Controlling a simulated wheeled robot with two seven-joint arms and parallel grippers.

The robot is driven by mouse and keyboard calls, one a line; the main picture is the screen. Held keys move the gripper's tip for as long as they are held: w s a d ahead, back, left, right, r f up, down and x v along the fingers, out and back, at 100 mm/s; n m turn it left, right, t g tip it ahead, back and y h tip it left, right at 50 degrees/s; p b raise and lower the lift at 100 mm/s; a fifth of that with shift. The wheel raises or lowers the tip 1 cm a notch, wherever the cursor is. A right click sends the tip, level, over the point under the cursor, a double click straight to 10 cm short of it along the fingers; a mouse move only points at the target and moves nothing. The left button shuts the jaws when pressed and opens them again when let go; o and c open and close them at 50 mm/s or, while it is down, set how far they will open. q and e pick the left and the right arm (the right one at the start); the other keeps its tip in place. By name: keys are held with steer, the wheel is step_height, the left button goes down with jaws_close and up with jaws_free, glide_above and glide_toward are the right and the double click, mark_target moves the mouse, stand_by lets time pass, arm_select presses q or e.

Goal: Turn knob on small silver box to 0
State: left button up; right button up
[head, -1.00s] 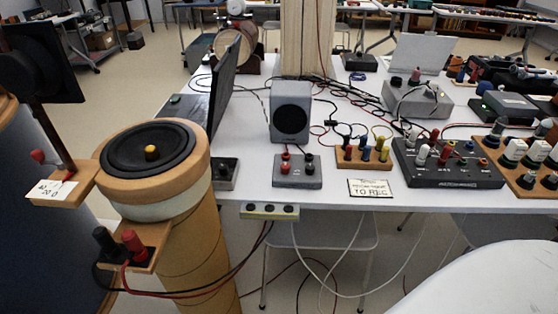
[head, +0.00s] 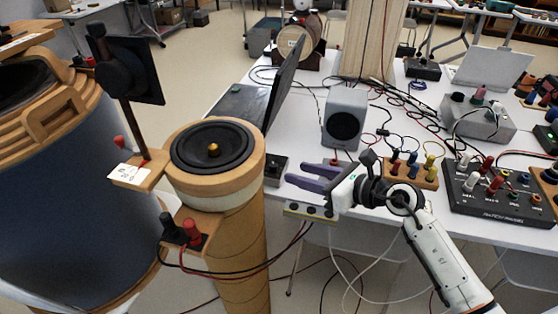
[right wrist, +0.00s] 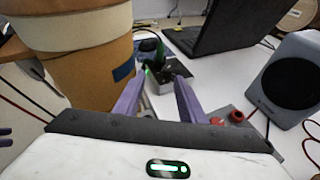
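A small silver box (head: 275,171) with a dark top and knob stands at the table's left edge, beside the laptop. It also shows in the right wrist view (right wrist: 171,75), just beyond my fingertips; the knob's setting is too small to read. My right gripper (head: 302,172) is open and empty, its purple fingers pointing left toward this box, apart from it as far as I can tell. The gripper largely hides a grey box with red terminals (right wrist: 228,121) behind it. A small purple piece at the left edge of the right wrist view may be my left gripper.
A wooden column with a round speaker (head: 212,146) stands left of the table edge. An open laptop (head: 245,103) is behind the small box. A grey loudspeaker (head: 344,120) stands behind my right gripper.

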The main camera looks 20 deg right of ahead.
mark_target(275, 165)
steer(key=shift+n+h, duration=0.4)
steer(key=x, duration=0.6)
steer(key=d+x, duration=0.1)
steer(key=x, duration=0.2)
steer(key=shift+w+f+b, duration=0.3)
steer(key=shift+w+f, duration=0.15)
steer(key=shift+w, duration=0.05)
steer(key=shift+w+a+f, duration=0.1)
steer(key=shift+w+a, duration=0.1)
steer(key=shift+w, duration=0.05)
